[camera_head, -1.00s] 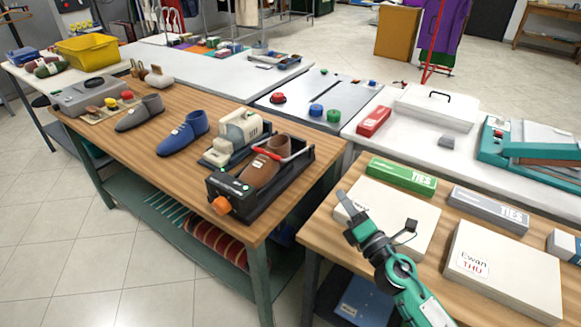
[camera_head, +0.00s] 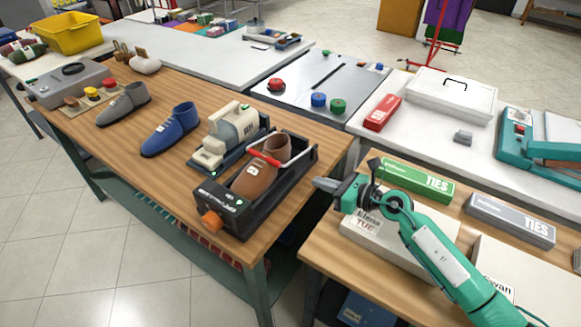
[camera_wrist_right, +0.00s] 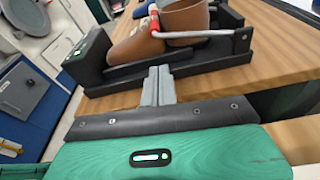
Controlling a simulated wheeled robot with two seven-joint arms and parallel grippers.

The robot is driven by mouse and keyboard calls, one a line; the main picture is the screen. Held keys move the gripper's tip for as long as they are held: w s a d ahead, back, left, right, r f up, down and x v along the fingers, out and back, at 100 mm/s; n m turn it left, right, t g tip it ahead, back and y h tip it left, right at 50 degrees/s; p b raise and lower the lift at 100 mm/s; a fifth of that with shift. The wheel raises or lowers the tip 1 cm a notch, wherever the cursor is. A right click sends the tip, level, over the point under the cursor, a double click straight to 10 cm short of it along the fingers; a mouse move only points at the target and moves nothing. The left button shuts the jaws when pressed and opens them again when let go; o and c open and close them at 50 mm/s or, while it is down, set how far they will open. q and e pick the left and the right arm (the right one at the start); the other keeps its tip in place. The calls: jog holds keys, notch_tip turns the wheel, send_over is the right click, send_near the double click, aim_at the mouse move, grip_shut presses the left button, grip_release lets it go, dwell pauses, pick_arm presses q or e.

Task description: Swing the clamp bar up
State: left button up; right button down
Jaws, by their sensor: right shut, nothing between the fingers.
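The clamp bar (camera_head: 264,157) is a red-gripped bar on a pale metal arm. It lies across a brown shoe (camera_head: 256,181) in a black shoe machine (camera_head: 220,203) with an orange knob at the front left. In the right wrist view the bar's red part (camera_wrist_right: 156,25) crosses the shoe, its pale arm running right to the machine's side wall. My right gripper (camera_head: 318,185) is shut and empty, just right of the machine and pointing at it. In the right wrist view its fingertips (camera_wrist_right: 157,72) are together, apart from the bar. My left gripper is out of view.
A blue shoe (camera_head: 171,129) and a grey shoe (camera_head: 123,104) stand to the left. A box marked TUE (camera_head: 365,228) and a green TIES box (camera_head: 413,180) lie under and beside my right arm.

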jog(key=p+x, duration=0.1)
jog(key=x, duration=0.8)
jog(key=shift+w+a+f, duration=0.1)
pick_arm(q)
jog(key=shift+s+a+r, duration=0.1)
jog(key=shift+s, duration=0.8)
pick_arm(e)
jog(key=shift+w+a, duration=0.2)
jog(key=shift+a, duration=0.1)
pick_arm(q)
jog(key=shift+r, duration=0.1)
